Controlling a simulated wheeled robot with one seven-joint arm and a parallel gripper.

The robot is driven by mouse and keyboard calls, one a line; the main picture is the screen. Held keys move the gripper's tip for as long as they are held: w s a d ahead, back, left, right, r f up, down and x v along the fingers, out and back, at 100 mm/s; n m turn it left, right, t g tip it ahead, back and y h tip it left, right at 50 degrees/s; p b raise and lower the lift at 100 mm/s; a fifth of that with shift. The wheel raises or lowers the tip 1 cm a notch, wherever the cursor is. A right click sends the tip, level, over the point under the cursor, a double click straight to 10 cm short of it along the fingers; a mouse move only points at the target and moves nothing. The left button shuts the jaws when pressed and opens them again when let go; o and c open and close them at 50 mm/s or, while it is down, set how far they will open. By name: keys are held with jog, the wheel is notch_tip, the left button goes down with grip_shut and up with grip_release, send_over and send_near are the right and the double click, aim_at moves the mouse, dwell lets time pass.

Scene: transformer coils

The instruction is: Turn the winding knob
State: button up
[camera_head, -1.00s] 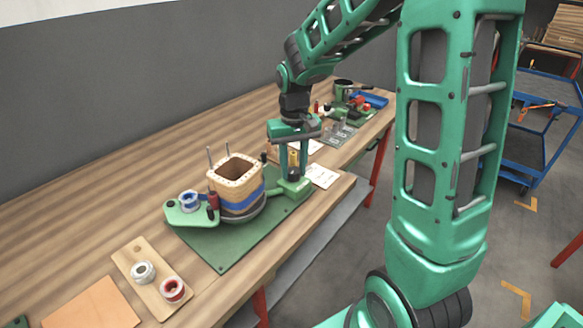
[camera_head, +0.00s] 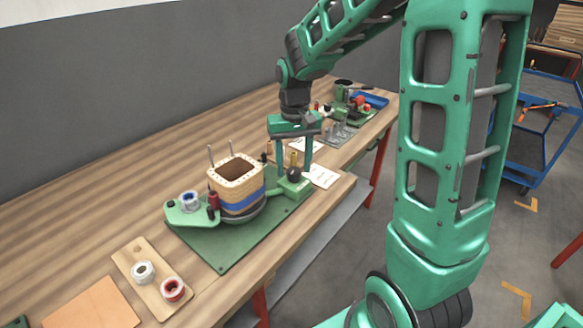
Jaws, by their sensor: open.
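The winding fixture has a square wooden coil former (camera_head: 237,172) with a blue band, standing on a green base plate (camera_head: 232,250). At its right end is a small green block (camera_head: 293,188) with a dark round knob (camera_head: 294,174) on it; a brass-coloured post (camera_head: 293,158) shows just above the knob. I take this to be the winding knob. My gripper (camera_head: 289,166) points down over this block with its fingers spread, one on each side of the brass post. I see no contact between the fingers and the knob.
A wooden board (camera_head: 150,272) with a white spool (camera_head: 143,272) and a red spool (camera_head: 172,289) lies at the front left. Paper sheets (camera_head: 321,175) lie right of the fixture. A blue tray (camera_head: 371,101) and small parts stand at the far end.

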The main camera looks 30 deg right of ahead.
aim_at(293, 170)
notch_tip(293, 170, up, 10)
jog(key=shift+f, duration=0.2)
dwell(0.5)
jog(key=s+d+f+m, duration=0.1)
jog(key=s+d, duration=0.2)
jog(key=s, duration=0.6)
jog(key=s+d+f+m, duration=0.1)
jog(key=s+d+f, duration=0.1)
jog(key=s, duration=0.7)
jog(key=s+d+f+m, duration=0.1)
jog(key=s+d, duration=0.3)
jog(key=s, duration=0.5)
jog(key=shift+s+f+m, duration=0.25)
jog(key=shift+s+m, duration=0.05)
jog(key=shift+s, duration=0.05)
jog(key=shift+w+f, duration=0.25)
jog(key=shift+w, duration=0.4)
